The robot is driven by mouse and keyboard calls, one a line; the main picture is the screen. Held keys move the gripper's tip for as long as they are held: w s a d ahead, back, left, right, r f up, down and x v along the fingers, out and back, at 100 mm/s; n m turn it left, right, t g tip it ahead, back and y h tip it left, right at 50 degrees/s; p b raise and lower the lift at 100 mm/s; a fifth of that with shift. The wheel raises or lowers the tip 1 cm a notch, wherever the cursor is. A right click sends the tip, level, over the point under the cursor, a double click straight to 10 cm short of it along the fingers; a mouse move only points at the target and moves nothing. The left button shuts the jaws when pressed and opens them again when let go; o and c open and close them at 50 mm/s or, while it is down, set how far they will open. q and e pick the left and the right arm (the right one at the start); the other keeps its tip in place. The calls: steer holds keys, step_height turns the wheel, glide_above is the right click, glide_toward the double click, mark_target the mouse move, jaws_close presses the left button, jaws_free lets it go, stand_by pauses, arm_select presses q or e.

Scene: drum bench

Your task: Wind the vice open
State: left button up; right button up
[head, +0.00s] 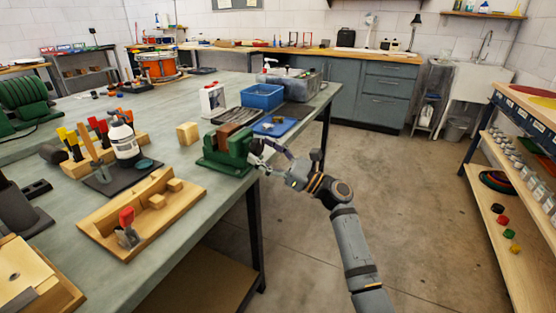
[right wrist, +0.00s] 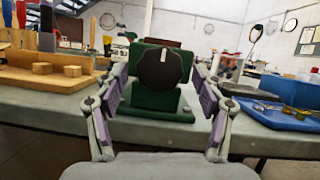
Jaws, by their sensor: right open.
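The green vice (head: 212,160) stands at the right edge of the bench, with a reddish-brown piece (head: 228,130) at its top between the jaws. In the right wrist view, the vice's round black knob (right wrist: 160,68) with a white mark at its top faces me. My right gripper (head: 262,157) is at the knob's side of the vice. It is open, with its fingers to the left and right of the knob; I see gaps and cannot make out any contact. The knob is mostly hidden by the gripper in the head view. My left gripper is not in view.
A blue tray (head: 290,122) with small parts and a blue bin (head: 262,96) lie beyond the vice. The floor right of the bench is clear.

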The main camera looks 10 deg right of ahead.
steer(key=v, duration=1)
steer(key=shift+s+d, duration=0.1)
